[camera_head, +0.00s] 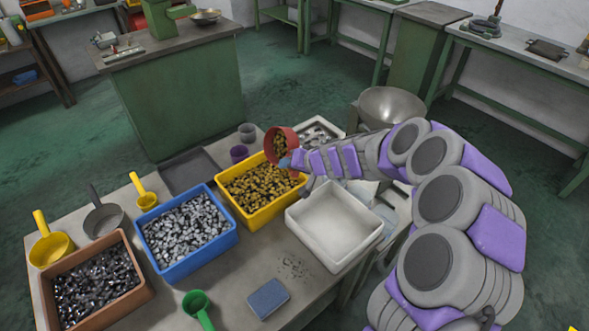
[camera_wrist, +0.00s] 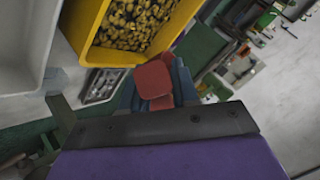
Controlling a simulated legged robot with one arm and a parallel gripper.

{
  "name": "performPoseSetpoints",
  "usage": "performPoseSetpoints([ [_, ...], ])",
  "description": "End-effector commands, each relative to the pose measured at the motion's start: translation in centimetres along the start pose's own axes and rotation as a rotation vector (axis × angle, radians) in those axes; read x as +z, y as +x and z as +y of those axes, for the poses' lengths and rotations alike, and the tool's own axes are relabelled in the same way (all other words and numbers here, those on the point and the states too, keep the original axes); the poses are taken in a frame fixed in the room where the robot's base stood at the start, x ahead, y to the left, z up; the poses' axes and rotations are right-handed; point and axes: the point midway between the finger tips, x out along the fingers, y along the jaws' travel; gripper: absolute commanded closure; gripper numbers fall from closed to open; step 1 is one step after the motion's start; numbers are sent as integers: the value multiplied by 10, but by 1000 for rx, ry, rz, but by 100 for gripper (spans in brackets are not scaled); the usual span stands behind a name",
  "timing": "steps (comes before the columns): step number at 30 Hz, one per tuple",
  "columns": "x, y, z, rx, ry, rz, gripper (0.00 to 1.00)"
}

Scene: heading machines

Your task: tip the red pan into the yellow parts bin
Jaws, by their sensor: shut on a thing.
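The red pan (camera_head: 270,143) is tipped on its side over the back right part of the yellow parts bin (camera_head: 247,221), with brass-coloured parts showing at its mouth. The bin holds many brass-coloured parts. My gripper (camera_head: 292,163) is shut on the red pan at the bin's right side. In the wrist view a red piece of the pan (camera_wrist: 154,82) shows between my blue fingertips (camera_wrist: 158,95), and the yellow bin (camera_wrist: 92,50) shows beyond at the upper left. The pan's bowl is mostly out of the wrist view.
A blue bin (camera_head: 230,238) of grey parts and a brown bin (camera_head: 141,292) of dark parts stand left. An empty white bin (camera_head: 330,255) stands right, near my arm. Yellow scoops (camera_head: 52,248), a green scoop (camera_head: 197,303) and a blue block (camera_head: 267,298) lie on the table.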

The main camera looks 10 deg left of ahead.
Motion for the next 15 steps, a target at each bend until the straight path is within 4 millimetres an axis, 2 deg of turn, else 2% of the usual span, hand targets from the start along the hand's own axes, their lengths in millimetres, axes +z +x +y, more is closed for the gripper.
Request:
performPoseSetpoints([
  [2,4,2,-5,28,-44,18,100],
  [15,23,14,-8,193,-256,114,100],
])
